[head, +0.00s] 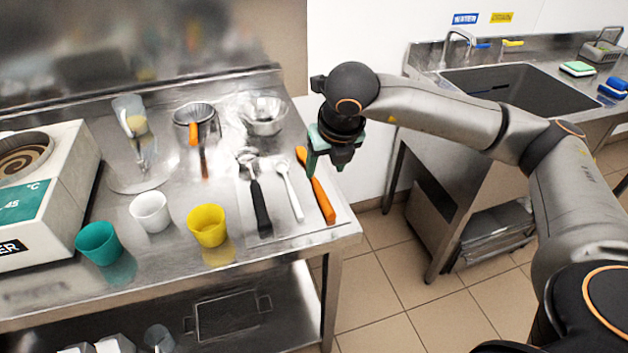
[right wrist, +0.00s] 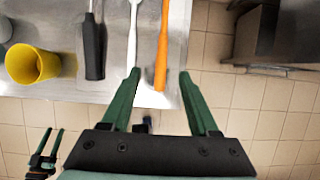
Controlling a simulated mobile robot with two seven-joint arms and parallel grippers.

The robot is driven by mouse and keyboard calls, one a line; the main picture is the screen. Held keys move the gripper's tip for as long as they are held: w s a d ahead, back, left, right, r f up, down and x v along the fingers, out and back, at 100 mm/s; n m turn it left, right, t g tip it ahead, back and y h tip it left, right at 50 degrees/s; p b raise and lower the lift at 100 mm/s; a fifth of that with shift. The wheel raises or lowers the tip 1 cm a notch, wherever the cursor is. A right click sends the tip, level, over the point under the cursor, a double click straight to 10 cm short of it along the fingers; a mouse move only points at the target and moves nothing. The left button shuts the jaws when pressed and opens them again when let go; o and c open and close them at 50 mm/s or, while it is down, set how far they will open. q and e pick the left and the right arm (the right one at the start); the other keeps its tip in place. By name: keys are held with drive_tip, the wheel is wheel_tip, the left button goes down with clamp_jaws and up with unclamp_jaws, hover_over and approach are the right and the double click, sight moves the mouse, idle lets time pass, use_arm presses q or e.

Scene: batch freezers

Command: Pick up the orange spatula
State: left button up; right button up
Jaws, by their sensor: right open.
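The orange spatula (head: 324,203) lies near the right end of the steel table, its handle toward the front edge. My right gripper (head: 325,168) is over its upper part in the head view and hides some of it. In the right wrist view the spatula (right wrist: 162,45) lies beyond and between the two green fingertips (right wrist: 160,74). These are spread apart with nothing held. My left gripper (right wrist: 53,131) shows small at the lower left of the right wrist view, its fingers apart and empty. It is not in the head view.
A white spatula (head: 290,190) and a black-handled tool (head: 261,208) lie just left of the orange one. A yellow cup (head: 207,226), a white cup (head: 150,212) and a teal cup (head: 98,243) stand further left. The sink (head: 520,88) is at the right, beyond a gap.

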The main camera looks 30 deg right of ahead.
hover_over(322, 193)
drive_tip(key=s, duration=0.2)
drive_tip(key=f, duration=0.2)
drive_tip(key=a+f, duration=0.1)
drive_tip(key=f, duration=0.1)
drive_tip(key=shift+w+f, duration=0.2)
drive_tip(key=x, duration=0.1)
drive_tip(key=p+x, duration=0.1)
drive_tip(key=x, duration=0.3)
drive_tip(key=shift+s+d+f, duration=0.2)
drive_tip(key=shift+s+f, duration=0.05)
drive_tip(key=shift+s, duration=0.1)
drive_tip(key=shift+f, duration=0.2)
drive_tip(key=shift+c, duration=0.4)
clamp_jaws()
